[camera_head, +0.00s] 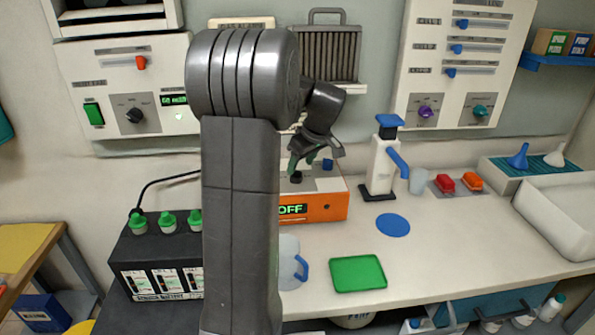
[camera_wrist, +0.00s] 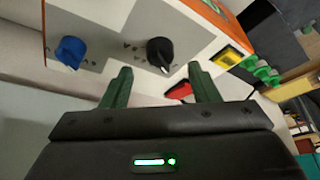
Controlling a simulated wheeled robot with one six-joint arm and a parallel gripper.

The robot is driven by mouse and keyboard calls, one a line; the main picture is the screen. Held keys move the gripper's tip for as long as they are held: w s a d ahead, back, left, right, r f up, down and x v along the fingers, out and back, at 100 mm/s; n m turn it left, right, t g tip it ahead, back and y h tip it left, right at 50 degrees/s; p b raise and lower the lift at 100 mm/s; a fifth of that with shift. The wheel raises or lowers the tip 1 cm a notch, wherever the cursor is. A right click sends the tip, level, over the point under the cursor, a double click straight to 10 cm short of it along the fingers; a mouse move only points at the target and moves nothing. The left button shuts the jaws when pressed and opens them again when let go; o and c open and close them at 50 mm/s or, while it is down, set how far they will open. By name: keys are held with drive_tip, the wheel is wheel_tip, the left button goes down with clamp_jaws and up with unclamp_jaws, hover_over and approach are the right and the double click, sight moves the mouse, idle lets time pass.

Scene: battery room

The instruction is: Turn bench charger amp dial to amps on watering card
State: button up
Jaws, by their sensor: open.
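The bench charger (camera_head: 325,208) is an orange box with a light top on the counter, and its green display reads OFF. In the wrist view its top panel carries a black dial (camera_wrist: 160,53) with a light pointer mark and a blue knob (camera_wrist: 70,52). My gripper (camera_head: 310,160) is above the charger in the head view. In the wrist view my gripper (camera_wrist: 160,85) is open and empty, its two green fingers apart, with the black dial just beyond and between them. Part of the charger is hidden behind my arm. I cannot make out a watering card.
A white pump dispenser (camera_head: 383,165) with a blue top stands right of the charger. A green tray (camera_head: 358,273), a blue disc (camera_head: 393,225) and a jug (camera_head: 290,265) are in front. A black battery (camera_head: 155,262) with green caps stands left. Wall panels with dials hang behind.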

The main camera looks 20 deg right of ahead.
sight(297, 171)
drive_tip(key=shift+x, duration=2.25)
drive_tip(key=shift+c, duration=0.2)
drive_tip(key=c, duration=0.9)
